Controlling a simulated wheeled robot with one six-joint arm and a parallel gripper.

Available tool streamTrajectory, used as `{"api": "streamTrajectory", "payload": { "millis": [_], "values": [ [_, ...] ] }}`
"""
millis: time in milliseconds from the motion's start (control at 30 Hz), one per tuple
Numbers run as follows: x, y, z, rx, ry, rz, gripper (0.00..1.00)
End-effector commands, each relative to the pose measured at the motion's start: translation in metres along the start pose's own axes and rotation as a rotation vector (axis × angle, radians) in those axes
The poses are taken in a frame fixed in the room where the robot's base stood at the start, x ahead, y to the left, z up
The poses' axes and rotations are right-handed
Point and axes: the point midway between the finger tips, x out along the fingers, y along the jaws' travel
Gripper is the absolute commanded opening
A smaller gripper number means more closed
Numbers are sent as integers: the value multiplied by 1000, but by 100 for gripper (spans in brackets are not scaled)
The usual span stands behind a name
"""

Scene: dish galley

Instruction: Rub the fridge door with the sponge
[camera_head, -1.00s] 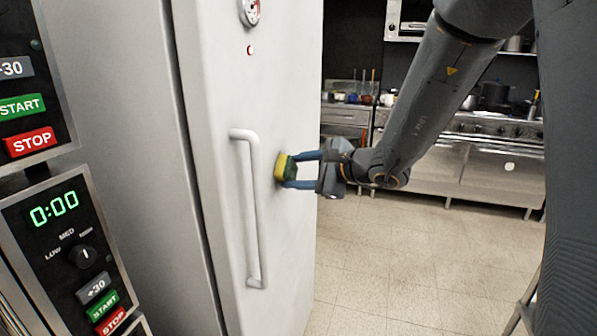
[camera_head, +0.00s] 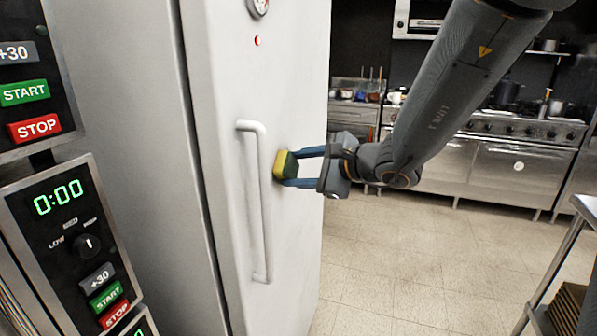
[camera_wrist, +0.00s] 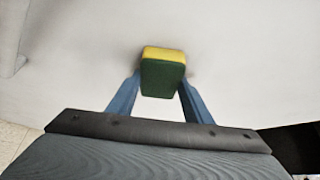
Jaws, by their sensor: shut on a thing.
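The fridge door (camera_head: 225,120) is white, with a long vertical handle (camera_head: 257,205) on its front. My gripper (camera_head: 297,167) is shut on the sponge (camera_head: 284,165), yellow on one face and dark green on the other. The yellow face is toward the door, to the right of the handle, and appears to be against it. In the wrist view the sponge (camera_wrist: 163,76) sits between the two blue fingers, in front of the white door surface (camera_wrist: 80,45). The exact contact line is hidden.
Microwave-type control panels (camera_head: 70,225) stand at the left, beside the fridge. A steel stove (camera_head: 490,160) and a counter are at the back. A steel table (camera_head: 585,208) is at the right edge. The tiled floor (camera_head: 420,250) between is clear.

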Motion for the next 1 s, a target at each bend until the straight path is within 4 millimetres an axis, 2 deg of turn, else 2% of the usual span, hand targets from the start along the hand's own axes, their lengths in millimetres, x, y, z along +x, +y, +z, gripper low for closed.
{"api": "streamTrajectory", "payload": {
  "millis": [167, 1000],
  "values": [
    [-2, -6, 2, 0, -1, -2, 28],
    [18, -43, -33, -1, 1, -3, 28]
  ]
}}
